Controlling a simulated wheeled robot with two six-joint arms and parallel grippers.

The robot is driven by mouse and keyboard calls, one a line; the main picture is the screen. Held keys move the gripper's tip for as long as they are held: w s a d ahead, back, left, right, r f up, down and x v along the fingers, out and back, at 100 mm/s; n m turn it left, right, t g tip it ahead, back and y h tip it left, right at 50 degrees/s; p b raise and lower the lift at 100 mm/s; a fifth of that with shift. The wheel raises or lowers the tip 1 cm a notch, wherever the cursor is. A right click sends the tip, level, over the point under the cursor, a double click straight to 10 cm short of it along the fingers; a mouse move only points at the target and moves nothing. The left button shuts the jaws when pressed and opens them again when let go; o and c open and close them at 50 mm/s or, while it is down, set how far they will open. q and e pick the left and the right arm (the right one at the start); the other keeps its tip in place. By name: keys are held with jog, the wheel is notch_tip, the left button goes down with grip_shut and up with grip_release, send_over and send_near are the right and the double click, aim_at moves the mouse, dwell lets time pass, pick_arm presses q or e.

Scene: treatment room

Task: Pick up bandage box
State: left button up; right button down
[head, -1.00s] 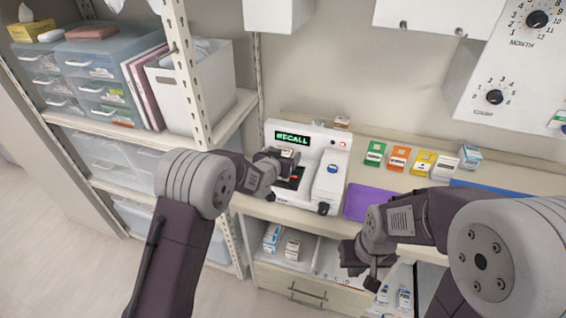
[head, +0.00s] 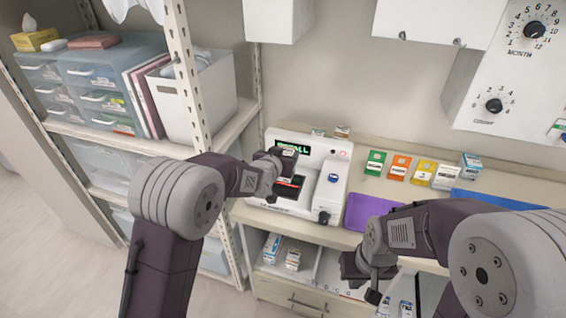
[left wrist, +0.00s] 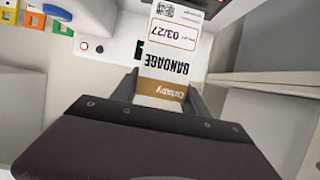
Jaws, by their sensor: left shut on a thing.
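The bandage box (left wrist: 165,62) is white with a brown band and reads BANDAGE and 03/27 in the left wrist view. It sits between the fingers of my left gripper (left wrist: 160,88), which is shut on it. In the head view my left gripper (head: 287,166) is in front of the white machine (head: 332,190), above its dark tray, and hides part of the lit screen. The box is mostly hidden by the gripper there. My right gripper (head: 364,280) hangs low in front of the counter's edge; its fingers are too unclear to read.
Green (head: 375,163), orange (head: 399,167) and yellow (head: 423,172) boxes stand at the back of the counter. A purple tray (head: 368,210) lies right of the machine. Small boxes (head: 272,247) stand on the shelf below. A shelf post (head: 196,75) rises at left.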

pick_arm(q)
jog(key=s+d+r+p, duration=0.1)
jog(key=s+d+r, duration=0.2)
jog(key=s+r, duration=0.3)
jog(key=s, duration=0.3)
jog(key=shift+s+d, duration=0.15)
jog(key=shift+s, duration=0.25)
